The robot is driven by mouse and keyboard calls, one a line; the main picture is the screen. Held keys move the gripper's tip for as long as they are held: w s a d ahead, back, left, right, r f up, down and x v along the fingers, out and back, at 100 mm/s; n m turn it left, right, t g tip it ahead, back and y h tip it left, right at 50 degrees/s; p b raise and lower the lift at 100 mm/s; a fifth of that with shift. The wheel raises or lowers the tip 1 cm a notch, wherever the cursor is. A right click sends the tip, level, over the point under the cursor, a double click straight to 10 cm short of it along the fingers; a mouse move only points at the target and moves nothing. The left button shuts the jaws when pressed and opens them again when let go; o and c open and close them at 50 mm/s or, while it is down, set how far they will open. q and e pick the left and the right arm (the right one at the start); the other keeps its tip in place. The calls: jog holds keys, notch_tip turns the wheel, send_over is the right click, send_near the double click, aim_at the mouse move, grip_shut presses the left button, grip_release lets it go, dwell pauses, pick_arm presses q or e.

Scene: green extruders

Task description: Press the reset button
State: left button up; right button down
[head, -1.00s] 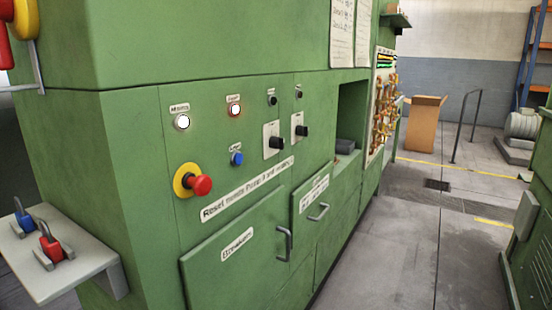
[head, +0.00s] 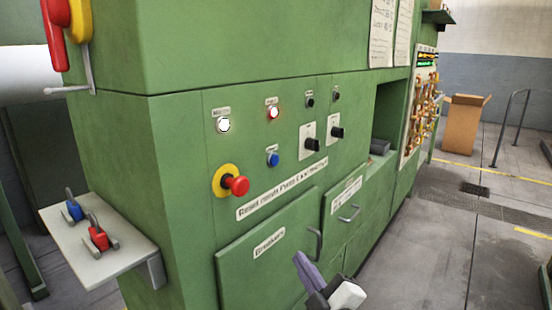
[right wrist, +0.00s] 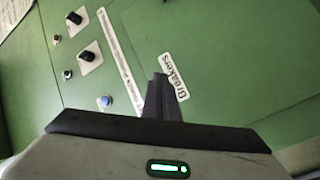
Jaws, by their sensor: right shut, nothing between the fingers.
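The green machine panel (head: 300,230) carries a blue button (head: 273,159) under a small label too blurred to read. The blue button also shows in the right wrist view (right wrist: 105,101), left of my fingers. A red mushroom button (head: 236,186) on a yellow disc sits below and left of the blue button in the head view. My right gripper (head: 301,261) is shut and empty, at the bottom of the head view, low in front of the panel and apart from the buttons. Its closed fingers point up in the right wrist view (right wrist: 161,82). My left gripper is out of view.
A shelf (head: 95,250) with red and blue padlocks juts out at left.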

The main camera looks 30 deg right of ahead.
jog(key=d+r+n+t+h, duration=0.1)
jog(key=d+r+t, duration=0.1)
jog(key=r, duration=0.7)
jog(key=d+r+n+t+h, duration=0.1)
jog(key=d+r+t+h, duration=0.1)
jog(key=r, duration=0.7)
jog(key=shift+w+d+r+n+h+p, duration=0.2)
jog(key=shift+d+r+n+h+p, duration=0.1)
jog(key=shift+d+r+p, duration=0.15)
jog(key=shift+f, duration=0.1)
jog(key=b, duration=0.2)
send_near(275, 160)
jog(key=w+d+r, duration=0.3)
jog(key=w, duration=0.1)
jog(key=shift+d, duration=0.4)
jog(key=shift+w, duration=0.1)
jog(key=shift+w+a, duration=0.15)
jog(key=shift+w, duration=0.15)
